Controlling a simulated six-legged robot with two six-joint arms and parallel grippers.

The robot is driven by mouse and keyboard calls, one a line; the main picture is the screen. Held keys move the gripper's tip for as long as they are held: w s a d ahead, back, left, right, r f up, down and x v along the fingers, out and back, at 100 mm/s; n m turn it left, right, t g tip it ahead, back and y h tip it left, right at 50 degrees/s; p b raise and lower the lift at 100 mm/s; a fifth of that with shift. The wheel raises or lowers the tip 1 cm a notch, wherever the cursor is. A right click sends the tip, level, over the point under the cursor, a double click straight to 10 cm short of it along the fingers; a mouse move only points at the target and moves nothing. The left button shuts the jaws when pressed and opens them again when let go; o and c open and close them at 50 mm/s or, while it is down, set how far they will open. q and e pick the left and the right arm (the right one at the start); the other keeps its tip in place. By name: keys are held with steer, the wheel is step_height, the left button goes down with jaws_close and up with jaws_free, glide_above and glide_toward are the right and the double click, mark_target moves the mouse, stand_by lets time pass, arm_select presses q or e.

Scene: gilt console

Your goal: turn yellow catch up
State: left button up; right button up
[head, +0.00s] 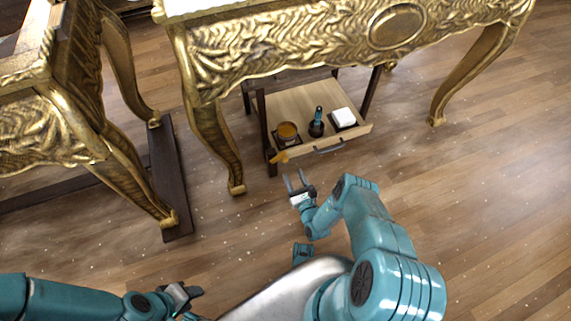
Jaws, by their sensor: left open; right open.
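The yellow catch (279,158) is a small tab at the front left corner of a wooden drawer or tray (300,103) under the gilt console. It looks tilted, with its lower end towards the left. My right gripper (295,180) is open and empty, a little below and in front of the catch, with its fingers pointing up towards it and apart from it. My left gripper (194,291) is open, low at the bottom of the view, far from the catch.
On the tray sit an amber-topped cup (288,133), a dark bottle (317,123) and a white block (344,117). A dark handle (328,148) is on the tray's front. The gilt console (270,45) stands above; its front left leg (216,140) is left of the catch. Floor in front is clear.

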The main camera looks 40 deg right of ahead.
steer(key=b+x, duration=0.2)
steer(key=x, duration=0.5)
steer(key=shift+w, duration=0.25)
steer(key=shift+c, duration=0.4)
jaws_close()
